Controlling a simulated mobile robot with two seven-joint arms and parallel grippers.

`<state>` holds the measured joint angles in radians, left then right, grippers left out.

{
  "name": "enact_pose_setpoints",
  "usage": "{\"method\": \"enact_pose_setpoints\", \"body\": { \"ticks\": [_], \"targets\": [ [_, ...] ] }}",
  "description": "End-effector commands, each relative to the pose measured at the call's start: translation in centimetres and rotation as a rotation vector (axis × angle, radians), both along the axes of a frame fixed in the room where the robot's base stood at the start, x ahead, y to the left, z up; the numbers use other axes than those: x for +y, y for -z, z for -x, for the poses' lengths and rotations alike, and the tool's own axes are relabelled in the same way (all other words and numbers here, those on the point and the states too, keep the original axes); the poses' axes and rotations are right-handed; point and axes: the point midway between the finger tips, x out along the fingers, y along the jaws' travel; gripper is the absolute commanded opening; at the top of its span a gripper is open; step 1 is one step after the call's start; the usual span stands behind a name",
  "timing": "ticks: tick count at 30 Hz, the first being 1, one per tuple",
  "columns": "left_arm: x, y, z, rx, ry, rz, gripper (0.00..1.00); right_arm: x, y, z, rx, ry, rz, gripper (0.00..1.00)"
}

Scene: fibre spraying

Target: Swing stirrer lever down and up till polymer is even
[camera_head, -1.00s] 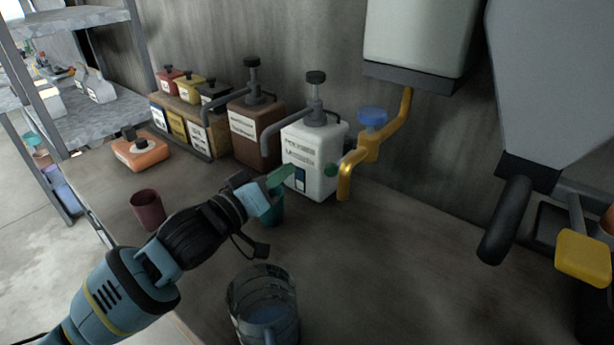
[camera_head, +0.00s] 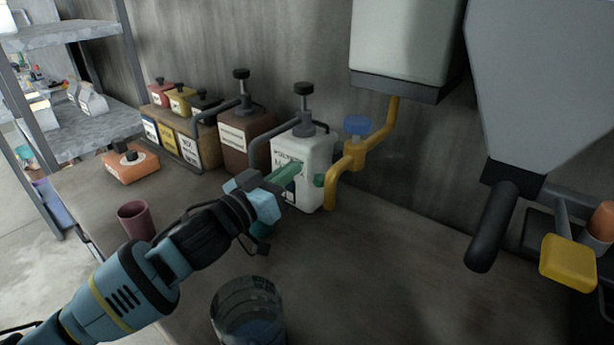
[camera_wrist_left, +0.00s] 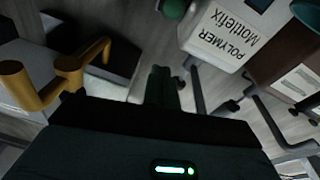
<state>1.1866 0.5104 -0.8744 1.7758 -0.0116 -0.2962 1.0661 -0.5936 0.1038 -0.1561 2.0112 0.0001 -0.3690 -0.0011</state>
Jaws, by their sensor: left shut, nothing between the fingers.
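The white polymer container (camera_head: 316,160) with a dark pump top stands on the bench near the wall. It also shows upside down in the wrist view, with its label (camera_wrist_left: 225,38) readable. A round green knob (camera_head: 319,180) sits at its right side, and a green knob (camera_wrist_left: 174,8) shows at the top edge of the wrist view. I cannot make out the lever's shaft. My left gripper (camera_head: 288,174) is shut and empty, its green fingers in front of the container's face, partly covering it. In the wrist view the fingers (camera_wrist_left: 160,86) are together. My right gripper is out of view.
A yellow pipe (camera_head: 345,165) with a blue valve handle (camera_head: 357,125) stands just right of the container. A brown container (camera_head: 245,140) is left of it. A glass jar (camera_head: 247,312) stands at the front, and a maroon cup (camera_head: 136,220) left of the arm. The bench's middle right is clear.

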Motion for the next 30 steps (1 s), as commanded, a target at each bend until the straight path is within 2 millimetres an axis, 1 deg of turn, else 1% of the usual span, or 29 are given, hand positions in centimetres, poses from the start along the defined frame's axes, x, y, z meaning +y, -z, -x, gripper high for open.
{"method": "enact_pose_setpoints", "body": {
  "ticks": [1, 6, 9, 12, 15, 30],
  "targets": [
    [-0.6, -0.3, -0.7, -0.002, 0.0, 0.001, 0.0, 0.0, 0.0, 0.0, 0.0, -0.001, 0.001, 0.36],
    [-2.3, -0.6, -2.8, -0.001, 0.001, 0.001, 0.0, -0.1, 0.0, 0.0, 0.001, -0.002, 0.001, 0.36],
    [-2.8, 1.4, -2.9, 0.006, 0.0, 0.001, 0.0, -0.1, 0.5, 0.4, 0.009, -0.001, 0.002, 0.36],
    [-3.2, 2.4, -3.1, 0.004, 0.0, 0.0, 0.0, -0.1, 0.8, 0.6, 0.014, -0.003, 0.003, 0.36],
    [-3.4, 3.0, -3.2, 0.003, 0.0, 0.0, 0.0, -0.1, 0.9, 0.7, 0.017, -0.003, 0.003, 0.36],
    [-3.5, 3.5, -3.2, 0.003, 0.0, 0.0, 0.0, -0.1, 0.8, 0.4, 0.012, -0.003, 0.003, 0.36]
  ]
}}
